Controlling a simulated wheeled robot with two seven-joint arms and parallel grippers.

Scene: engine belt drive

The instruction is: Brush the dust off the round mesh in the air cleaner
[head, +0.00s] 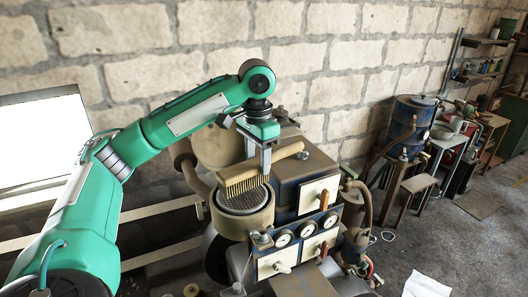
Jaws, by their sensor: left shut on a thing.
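The round mesh (236,205) sits in the open top of the beige air cleaner (258,222). Part of the mesh is hidden behind the brush. My left gripper (258,165) points down above the air cleaner and is shut on a brush (284,153) with a light wooden handle. The brush's bristles (242,183) hang down over the mesh; I cannot tell whether they touch it. Any dust on the mesh is too small to make out. My right gripper is not in view.
The engine body (302,170) with gauges and valves stands right beside the air cleaner. A curved pipe (191,172) rises close on its left. A brick wall is behind.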

